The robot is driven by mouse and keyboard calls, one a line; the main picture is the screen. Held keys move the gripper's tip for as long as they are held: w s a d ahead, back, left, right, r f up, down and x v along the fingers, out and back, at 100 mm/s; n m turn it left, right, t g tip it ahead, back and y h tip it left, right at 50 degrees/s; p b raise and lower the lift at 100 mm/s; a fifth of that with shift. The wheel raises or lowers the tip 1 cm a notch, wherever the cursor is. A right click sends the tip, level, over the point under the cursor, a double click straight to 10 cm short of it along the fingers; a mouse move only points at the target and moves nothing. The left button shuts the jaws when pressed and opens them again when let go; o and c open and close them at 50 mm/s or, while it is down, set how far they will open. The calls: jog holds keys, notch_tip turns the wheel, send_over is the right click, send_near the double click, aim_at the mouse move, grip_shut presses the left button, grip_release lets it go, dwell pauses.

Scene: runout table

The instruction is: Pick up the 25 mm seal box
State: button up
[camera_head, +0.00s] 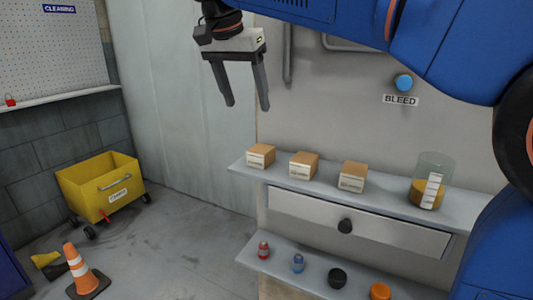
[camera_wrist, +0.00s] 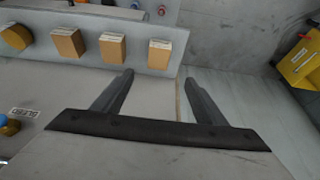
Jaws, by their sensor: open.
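Three small brown boxes with white labels stand in a row on the grey shelf in the head view: a left box (camera_head: 261,155), a middle box (camera_head: 304,165) and a right box (camera_head: 352,176). The label print is too small to read, so I cannot tell which is the 25 mm seal box. The wrist view shows them in reverse order: left box (camera_wrist: 159,54), middle box (camera_wrist: 112,48), right box (camera_wrist: 68,42). My gripper (camera_head: 247,107) is open and empty, its fingers pointing down, above and apart from the left box. It also shows in the wrist view (camera_wrist: 158,78).
A clear beaker (camera_head: 433,168) with amber contents stands at the shelf's right end. Below are a drawer (camera_head: 300,215) with a black knob and a lower shelf (camera_head: 290,262) holding small items. A yellow cart (camera_head: 85,192) and an orange cone (camera_head: 79,268) stand left on the floor.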

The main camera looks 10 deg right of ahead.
send_near(261, 148)
jog(key=x, duration=0.5)
jog(key=shift+a+f, duration=0.15)
jog(key=shift+a, duration=0.05)
jog(key=shift+x, duration=2.55)
jog(key=shift+d, duration=0.2)
jog(key=shift+c, duration=0.6)
jog(key=c, duration=1)
